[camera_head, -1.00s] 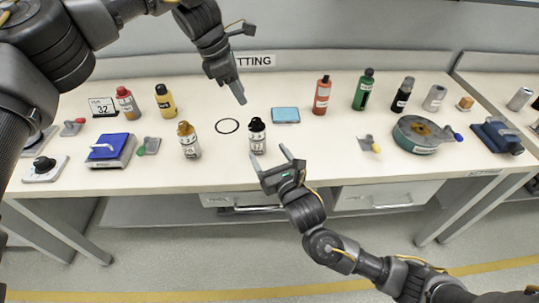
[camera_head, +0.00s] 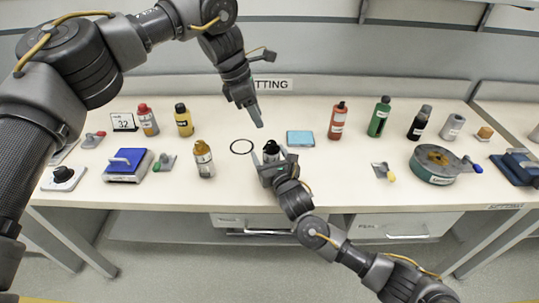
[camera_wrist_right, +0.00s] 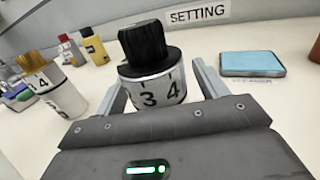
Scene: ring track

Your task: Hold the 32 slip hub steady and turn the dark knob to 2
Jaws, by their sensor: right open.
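A white hub (camera_wrist_right: 152,88) with a dark ribbed knob (camera_wrist_right: 145,42) stands upright on the table; its visible side reads 3 and 4. The head view shows its dark knob (camera_head: 271,147), with the lower part hidden by my right gripper. My right gripper (camera_head: 272,157) is open, with one finger on either side of the hub; a gap shows at each side, and I cannot tell whether the fingers touch it. My left gripper (camera_head: 259,118) points down just above and behind the hub, empty; its jaw gap is not clear. A small card (camera_head: 123,122) at the left reads 32.
A similar hub with a gold knob (camera_head: 203,158) stands to the left. A dark ring (camera_head: 241,146) lies flat between them, and a blue pad (camera_head: 300,138) lies to the right. Several bottles stand along the back. A round green container (camera_head: 436,172) is at the right.

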